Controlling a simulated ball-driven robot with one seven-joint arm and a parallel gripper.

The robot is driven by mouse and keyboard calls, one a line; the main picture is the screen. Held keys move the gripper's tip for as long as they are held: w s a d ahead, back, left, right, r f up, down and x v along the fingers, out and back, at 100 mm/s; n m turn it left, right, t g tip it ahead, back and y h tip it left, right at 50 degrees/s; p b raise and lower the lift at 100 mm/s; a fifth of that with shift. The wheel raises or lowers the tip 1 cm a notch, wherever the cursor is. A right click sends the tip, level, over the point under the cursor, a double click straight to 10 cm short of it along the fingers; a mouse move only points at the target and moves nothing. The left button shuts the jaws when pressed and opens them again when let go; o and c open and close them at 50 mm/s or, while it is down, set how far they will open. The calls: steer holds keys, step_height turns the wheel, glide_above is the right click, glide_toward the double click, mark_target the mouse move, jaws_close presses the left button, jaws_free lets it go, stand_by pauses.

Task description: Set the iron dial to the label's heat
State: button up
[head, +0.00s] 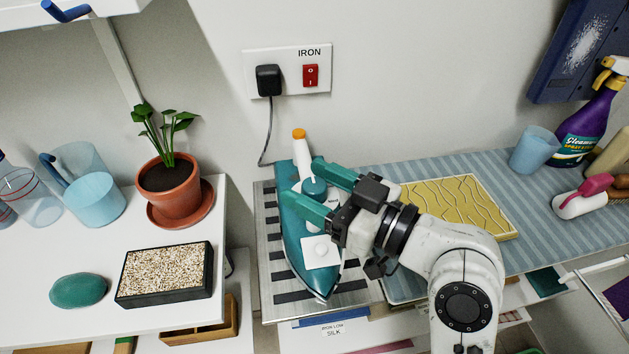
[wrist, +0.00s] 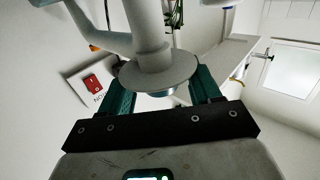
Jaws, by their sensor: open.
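The teal iron (head: 294,243) lies on a striped metal rest, its white handle with an orange end pointing to the wall. A round teal dial (head: 314,188) shows on it between the fingers of my gripper (head: 304,181). The gripper is open, one green finger on each side of the dial; I cannot tell whether they touch it. In the wrist view, a pale disc on a white post (wrist: 157,72) stands between the fingers. The dial's setting is not readable. A label (head: 333,328) reading "IRON LOW" and "SILK" is on the shelf edge below.
A wall plate marked IRON holds a black plug (head: 268,80) and a red switch (head: 311,75). A potted plant (head: 170,187) and a tray of grains (head: 165,272) stand on the left table. A spray bottle (head: 590,118) stands right.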

steer(key=shift+c, duration=0.4)
steer(key=c, duration=0.9)
steer(key=shift+o, duration=0.2)
